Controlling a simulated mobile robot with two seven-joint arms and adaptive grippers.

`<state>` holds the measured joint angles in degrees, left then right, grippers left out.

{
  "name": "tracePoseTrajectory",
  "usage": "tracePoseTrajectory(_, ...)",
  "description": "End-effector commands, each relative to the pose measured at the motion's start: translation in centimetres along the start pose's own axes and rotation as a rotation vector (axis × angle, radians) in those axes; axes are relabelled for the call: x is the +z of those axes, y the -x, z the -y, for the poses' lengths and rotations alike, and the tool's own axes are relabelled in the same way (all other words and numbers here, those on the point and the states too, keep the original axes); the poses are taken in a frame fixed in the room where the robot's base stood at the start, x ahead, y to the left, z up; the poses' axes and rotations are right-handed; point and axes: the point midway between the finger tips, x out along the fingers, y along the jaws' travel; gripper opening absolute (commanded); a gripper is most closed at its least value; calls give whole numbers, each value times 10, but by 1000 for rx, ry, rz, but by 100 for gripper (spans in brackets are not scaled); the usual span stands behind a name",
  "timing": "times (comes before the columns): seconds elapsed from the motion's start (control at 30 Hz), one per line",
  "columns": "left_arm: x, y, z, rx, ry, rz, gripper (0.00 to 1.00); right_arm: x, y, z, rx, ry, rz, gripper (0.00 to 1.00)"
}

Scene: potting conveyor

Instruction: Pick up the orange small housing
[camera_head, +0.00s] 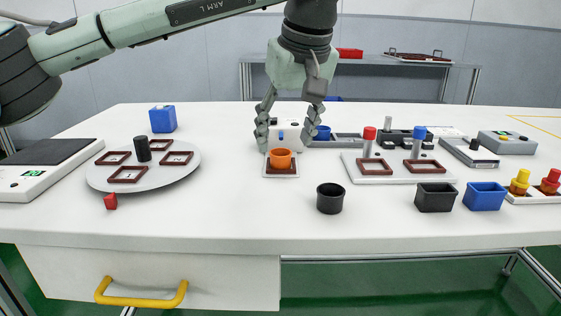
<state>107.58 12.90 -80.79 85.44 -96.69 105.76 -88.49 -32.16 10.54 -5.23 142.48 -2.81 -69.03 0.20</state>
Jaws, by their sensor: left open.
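The fingertips are at about the height of the cup's rim or a little above, one on each side. I see no contact with the cup. My right gripper is not in view.
A black cup (330,199) stands to the front right. A white plate with brown frames and red- and blue-capped posts (398,168) is to the right. Black (436,197) and blue (484,196) bins stand further right. A round turntable (145,175) is left. The front middle is clear.

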Motion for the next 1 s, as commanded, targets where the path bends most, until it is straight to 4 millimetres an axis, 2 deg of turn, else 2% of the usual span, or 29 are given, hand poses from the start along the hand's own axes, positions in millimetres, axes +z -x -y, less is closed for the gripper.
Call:
tracePoseTrajectory(0.2, -1, -34, 0, -2, -1, 1, 57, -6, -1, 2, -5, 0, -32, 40)
tracePoseTrajectory(0.47, -2, -37, 0, 0, 0, 0, 56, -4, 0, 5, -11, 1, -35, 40)
tracePoseTrajectory(0.77, -2, -37, 0, 0, 0, 0, 19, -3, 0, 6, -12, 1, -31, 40)
tracePoseTrajectory(0.87, -2, -37, 0, 0, 0, 0, 15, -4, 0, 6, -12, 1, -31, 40)
tracePoseTrajectory(1.0, -2, -37, 0, 0, 0, 0, 15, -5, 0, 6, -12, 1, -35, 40)
